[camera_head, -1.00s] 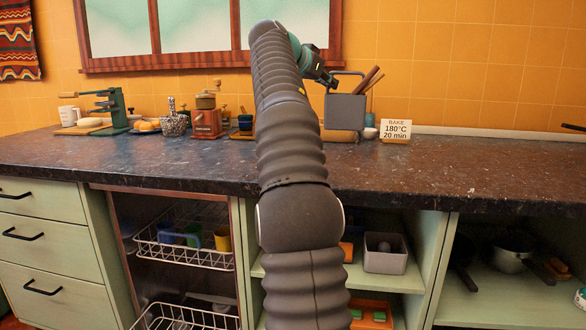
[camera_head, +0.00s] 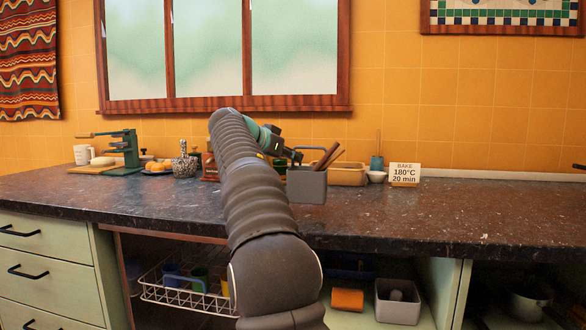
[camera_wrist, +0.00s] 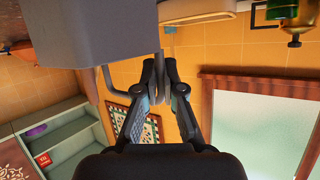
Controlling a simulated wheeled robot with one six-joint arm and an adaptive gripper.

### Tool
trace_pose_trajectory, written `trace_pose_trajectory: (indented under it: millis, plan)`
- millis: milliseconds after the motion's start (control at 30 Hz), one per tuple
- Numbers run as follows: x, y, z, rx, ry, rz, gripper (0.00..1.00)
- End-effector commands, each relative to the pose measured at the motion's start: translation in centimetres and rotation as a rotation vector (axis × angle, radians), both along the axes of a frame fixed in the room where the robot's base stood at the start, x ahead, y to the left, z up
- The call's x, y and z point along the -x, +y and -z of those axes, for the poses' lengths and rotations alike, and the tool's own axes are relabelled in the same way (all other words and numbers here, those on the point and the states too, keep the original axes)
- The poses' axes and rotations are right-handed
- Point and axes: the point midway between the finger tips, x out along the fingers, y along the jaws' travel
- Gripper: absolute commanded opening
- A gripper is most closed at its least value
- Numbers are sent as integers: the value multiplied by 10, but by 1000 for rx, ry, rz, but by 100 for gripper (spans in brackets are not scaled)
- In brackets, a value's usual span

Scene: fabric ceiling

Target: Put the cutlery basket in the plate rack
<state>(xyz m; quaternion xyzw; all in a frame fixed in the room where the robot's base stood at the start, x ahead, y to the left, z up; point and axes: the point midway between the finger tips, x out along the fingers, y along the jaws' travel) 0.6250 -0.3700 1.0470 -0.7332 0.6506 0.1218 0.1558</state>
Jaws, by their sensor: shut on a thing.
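The cutlery basket (camera_head: 306,187) is a grey box with a dark handle and brown wooden utensils standing in it. It hangs upright above the counter. My gripper (camera_head: 296,157) is shut on its handle. In the wrist view the basket's grey wall (camera_wrist: 105,35) fills the upper left, and my gripper's fingertips (camera_wrist: 160,62) are closed together on the handle beside it. A white wire rack (camera_head: 185,296) holding blue and yellow cups shows in the open bay under the counter, partly behind my arm. A lower wire rack, seen earlier, is outside the head view now.
On the dark counter (camera_head: 450,215) stand a recipe card (camera_head: 404,174), a small white bowl (camera_head: 376,176), a tan tray (camera_head: 347,173) and a green press (camera_head: 127,152). A grey bin (camera_head: 398,301) and an orange box (camera_head: 347,299) sit on the shelf below. The counter's front right is clear.

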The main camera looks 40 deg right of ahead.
Motion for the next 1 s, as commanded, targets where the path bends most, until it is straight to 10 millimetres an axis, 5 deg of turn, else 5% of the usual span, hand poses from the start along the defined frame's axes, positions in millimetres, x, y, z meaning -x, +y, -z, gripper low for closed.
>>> trace_pose_trajectory:
  millis: [200,733,867,1000]
  plan:
    - [1,0,25,0,4,-1,0]
    - [1,0,35,0,0,0,0]
    - [1,-1,34,0,1,1,32]
    - [1,-1,34,0,0,1,32]
